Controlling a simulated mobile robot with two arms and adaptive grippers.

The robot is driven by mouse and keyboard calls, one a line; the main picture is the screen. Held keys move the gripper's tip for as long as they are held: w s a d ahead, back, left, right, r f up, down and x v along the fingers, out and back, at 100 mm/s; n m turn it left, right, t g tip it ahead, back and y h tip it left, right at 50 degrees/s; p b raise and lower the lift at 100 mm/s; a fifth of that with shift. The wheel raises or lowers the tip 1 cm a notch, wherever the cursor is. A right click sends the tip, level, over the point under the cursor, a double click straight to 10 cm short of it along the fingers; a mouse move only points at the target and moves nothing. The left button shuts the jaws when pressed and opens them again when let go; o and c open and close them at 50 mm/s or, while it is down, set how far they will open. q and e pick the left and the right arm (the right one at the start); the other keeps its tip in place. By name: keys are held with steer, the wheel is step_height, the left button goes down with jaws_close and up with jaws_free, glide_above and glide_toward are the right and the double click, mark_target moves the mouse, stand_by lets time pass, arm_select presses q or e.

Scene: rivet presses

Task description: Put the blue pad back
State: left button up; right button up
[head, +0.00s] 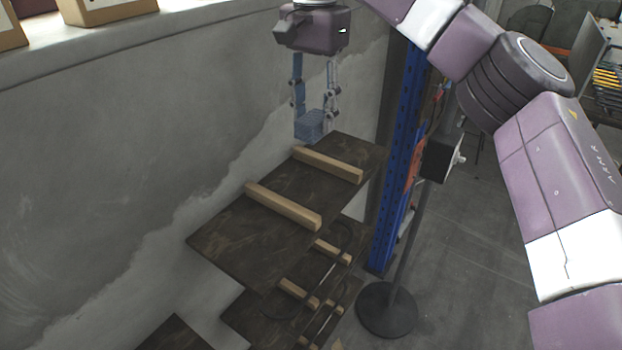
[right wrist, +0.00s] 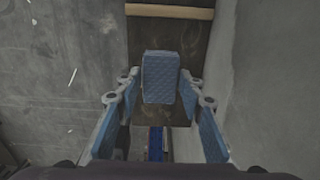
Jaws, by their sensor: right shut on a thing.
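The blue pad (head: 310,126) is a small block with a textured face. My right gripper (head: 318,118) hangs pointing down with its fingers on either side of the pad and is shut on it. In the right wrist view the pad (right wrist: 160,78) sits between the fingertips of my right gripper (right wrist: 160,85). The pad shows by the far left edge of a dark board (head: 230,238) that carries two wooden slats (head: 285,206). I cannot tell whether the pad touches the board. My left gripper is not in view.
A grey wall (head: 130,130) runs close along the left of the board. A blue upright post (head: 395,180) and a stand with a round black base (head: 386,310) are to the right. Lower boards with slats (head: 298,292) lie below. Cardboard boxes (head: 105,10) stand on the ledge above.

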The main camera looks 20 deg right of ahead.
mark_target(312, 135)
step_height(312, 135, down, 5)
steer(key=shift+w+a+r, duration=0.1)
steer(key=shift+w+a, duration=0.05)
steer(key=f+p, duration=0.1)
steer(key=f, duration=0.3)
steer(key=shift+a+f, duration=0.1)
steer(key=shift+a, duration=0.1)
step_height(312, 135, down, 4)
steer(key=shift+f+p, duration=0.15)
steer(key=shift+p, duration=0.5)
steer(key=o, duration=1)
arm_select(q)
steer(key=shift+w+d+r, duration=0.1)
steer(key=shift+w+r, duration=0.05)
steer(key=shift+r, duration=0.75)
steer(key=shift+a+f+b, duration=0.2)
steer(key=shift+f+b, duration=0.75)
steer(key=shift+b, duration=0.1)
arm_select(e)
step_height(312, 135, up, 12)
steer(key=shift+r, duration=0.1)
